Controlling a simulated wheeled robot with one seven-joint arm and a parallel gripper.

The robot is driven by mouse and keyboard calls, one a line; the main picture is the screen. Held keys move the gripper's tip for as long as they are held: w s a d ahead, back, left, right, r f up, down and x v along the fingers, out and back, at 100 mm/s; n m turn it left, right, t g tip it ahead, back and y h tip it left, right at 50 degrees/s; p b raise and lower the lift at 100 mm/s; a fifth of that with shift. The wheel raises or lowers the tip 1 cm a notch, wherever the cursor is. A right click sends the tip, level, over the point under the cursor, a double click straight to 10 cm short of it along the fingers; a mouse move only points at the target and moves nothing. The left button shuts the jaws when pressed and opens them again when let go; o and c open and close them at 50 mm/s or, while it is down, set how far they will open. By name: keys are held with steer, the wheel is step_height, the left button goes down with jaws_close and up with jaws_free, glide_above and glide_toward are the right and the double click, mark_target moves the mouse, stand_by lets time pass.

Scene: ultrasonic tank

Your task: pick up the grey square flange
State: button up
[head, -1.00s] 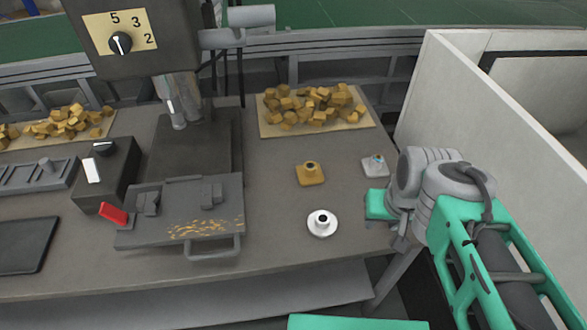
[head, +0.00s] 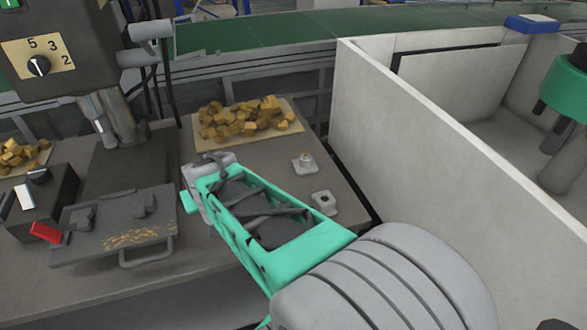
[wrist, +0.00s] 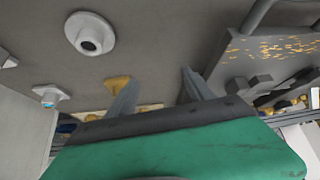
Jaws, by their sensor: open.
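In the head view a pale grey squarish flange with a dark hole (head: 324,203) lies on the bench, right of my forearm. Behind it lies another grey square-based piece (head: 305,163) with a coloured, shiny hub; it also shows at the left of the wrist view (wrist: 49,95). The first flange is probably the piece cut by the wrist view's left edge (wrist: 6,60). My gripper (wrist: 158,90) is open, its fingers apart and nothing seen between them. It is over the bench, to the vise side of both grey pieces; its fingers are hidden in the head view.
A white round flange (wrist: 89,33) and a brass square flange (wrist: 117,84), partly behind a finger, lie near my gripper. A vise (head: 120,225) stands left. A board of brass cubes (head: 208,130) lies behind. A white partition (head: 420,150) bounds the right.

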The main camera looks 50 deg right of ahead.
mark_target(306, 155)
steer(key=d+f+m+h, duration=0.1)
steer(key=d, duration=0.3)
steer(key=w+d+f+m+h+b, duration=0.1)
steer(key=d, duration=0.3)
steer(key=d+f+m, duration=0.1)
steer(key=d, duration=0.3)
steer(key=shift+w+d+f+t+h, duration=0.1)
steer(key=shift+w+f+t+h, duration=0.1)
steer(key=shift+f+t+h, duration=0.15)
steer(key=d, duration=0.3)
steer(key=s+d+m+h, duration=0.1)
steer(key=d, duration=0.2)
steer(key=d+f+m+h+b, duration=0.1)
steer(key=d, duration=0.1)
steer(key=shift+s+d+f+t+h, duration=0.15)
steer(key=shift+d+t+h, duration=0.1)
steer(key=shift+d, duration=0.15)
steer(key=s+d+h, duration=0.1)
steer(key=d, duration=0.2)
steer(key=s+d+m+h, duration=0.1)
steer(key=s+d, duration=0.1)
steer(key=d, duration=0.1)
steer(key=s+d+m+h+b, duration=0.1)
steer(key=d, duration=0.3)
steer(key=shift+s+d+f+h, duration=0.1)
steer(key=shift+s+f+h, duration=0.15)
steer(key=shift+s+h, duration=0.1)
steer(key=x, duration=0.7)
steer(key=shift+d+f, duration=0.2)
steer(key=shift+d, duration=0.05)
